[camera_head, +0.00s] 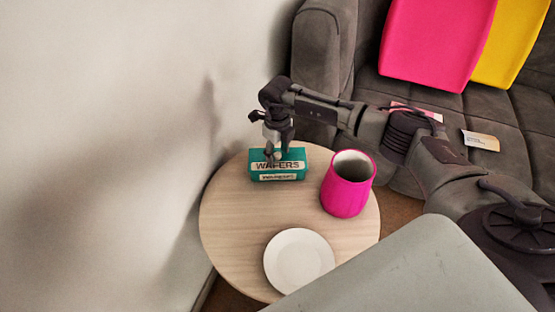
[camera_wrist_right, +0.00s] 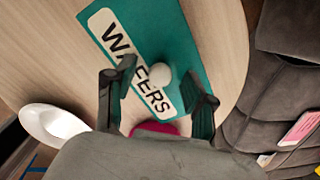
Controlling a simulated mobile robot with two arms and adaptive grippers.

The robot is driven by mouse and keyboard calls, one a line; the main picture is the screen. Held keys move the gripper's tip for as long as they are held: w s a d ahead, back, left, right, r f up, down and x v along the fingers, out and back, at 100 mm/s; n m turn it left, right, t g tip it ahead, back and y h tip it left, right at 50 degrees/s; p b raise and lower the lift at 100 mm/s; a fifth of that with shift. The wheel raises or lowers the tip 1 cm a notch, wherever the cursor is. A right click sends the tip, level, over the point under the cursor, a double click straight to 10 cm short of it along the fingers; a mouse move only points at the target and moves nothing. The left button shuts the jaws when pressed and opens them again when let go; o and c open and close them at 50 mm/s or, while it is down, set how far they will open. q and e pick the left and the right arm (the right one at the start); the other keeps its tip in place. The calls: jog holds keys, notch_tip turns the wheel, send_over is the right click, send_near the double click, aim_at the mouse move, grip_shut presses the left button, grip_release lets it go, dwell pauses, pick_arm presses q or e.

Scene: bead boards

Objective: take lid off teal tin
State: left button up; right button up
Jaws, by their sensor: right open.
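The teal tin (camera_head: 255,171) labelled "WAFERS" stands upright on the round wooden table, near the wall side. Its teal lid (camera_wrist_right: 163,30) is on top, and a pale round knob (camera_wrist_right: 160,75) shows at the lid's middle in the right wrist view. My right gripper (camera_head: 274,153) is over the tin, pointing down. In the right wrist view its two fingers (camera_wrist_right: 166,88) are open, one on each side of the knob. I cannot tell whether they touch the lid. The gripper hides part of the tin's top in the head view. My left gripper is not in view.
A pink cup (camera_head: 346,190) stands close to the right of the tin. A white plate (camera_head: 298,260) lies at the front of the table (camera_head: 232,222). The wall (camera_head: 120,150) is close on the left. A grey sofa (camera_head: 325,60) with cushions is behind.

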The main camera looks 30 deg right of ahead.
grip_shut()
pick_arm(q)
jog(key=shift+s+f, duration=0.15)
pick_arm(e)
jog(key=shift+r, duration=0.15)
